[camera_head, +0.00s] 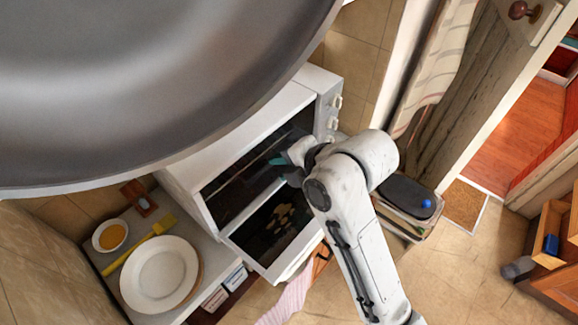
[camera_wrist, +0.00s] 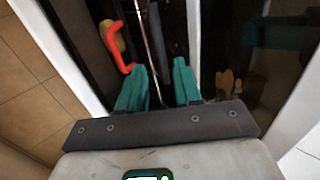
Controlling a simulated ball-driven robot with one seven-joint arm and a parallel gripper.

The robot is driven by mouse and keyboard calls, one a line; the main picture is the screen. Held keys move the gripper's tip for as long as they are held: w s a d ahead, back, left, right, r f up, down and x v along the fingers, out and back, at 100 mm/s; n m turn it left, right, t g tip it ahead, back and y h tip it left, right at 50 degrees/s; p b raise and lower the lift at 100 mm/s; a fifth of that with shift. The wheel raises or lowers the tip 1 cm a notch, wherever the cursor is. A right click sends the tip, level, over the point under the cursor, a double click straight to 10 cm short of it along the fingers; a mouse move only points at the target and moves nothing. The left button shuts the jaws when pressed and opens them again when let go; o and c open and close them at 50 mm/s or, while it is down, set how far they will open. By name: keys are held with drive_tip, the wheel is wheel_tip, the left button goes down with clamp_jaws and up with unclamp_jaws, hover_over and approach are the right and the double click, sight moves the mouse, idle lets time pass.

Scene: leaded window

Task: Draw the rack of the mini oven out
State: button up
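The white mini oven (camera_head: 246,128) stands in the middle of the head view with its door (camera_head: 272,232) folded down and its dark cavity open. A thin pale bar, seemingly the front of the rack (camera_head: 236,174), crosses the cavity. My gripper (camera_head: 276,161) is at the oven opening; its teal fingers show only in part there. In the wrist view my gripper (camera_wrist: 160,78) is open, fingers apart. A thin metal bar of the rack (camera_wrist: 149,40) runs down toward the gap between them, nearer the left finger. I cannot tell whether it touches. The rack's rear is hidden in the dark.
A large grey pan (camera_head: 130,80) covers the upper left of the head view. A white plate (camera_head: 160,274), a small bowl (camera_head: 110,236) and a yellow utensil (camera_head: 140,247) lie left of the oven. A red hook-shaped thing (camera_wrist: 117,45) shows beside the left finger.

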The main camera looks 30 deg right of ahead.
sight(267, 169)
drive_tip(key=shift+b+x, duration=2.25)
drive_tip(key=shift+x, duration=2.05)
drive_tip(key=shift+f, duration=0.1)
drive_tip(key=shift+s, duration=0.1)
